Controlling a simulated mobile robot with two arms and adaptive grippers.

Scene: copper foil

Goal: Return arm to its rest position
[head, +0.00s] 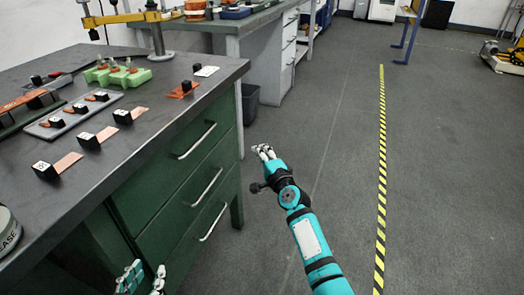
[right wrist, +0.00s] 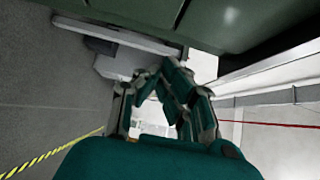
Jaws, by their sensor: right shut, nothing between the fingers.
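My right gripper (head: 265,152) is over the floor to the right of the green workbench (head: 190,150), below the level of its top. It is shut and empty, and its fingers also show in the right wrist view (right wrist: 165,95). My left gripper (head: 143,280) shows only in part at the bottom left of the head view, low in front of the bench drawers. Its fingers stand apart with nothing seen between them. The rest of the left arm is out of view.
The bench top holds several black blocks with copper strips (head: 66,162), a grey tray (head: 45,130) and a green holder (head: 130,77). Drawer handles (head: 208,190) stick out toward my arms. A dark bin (head: 250,103) stands behind. Floor along the yellow-black line (head: 381,180) is clear.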

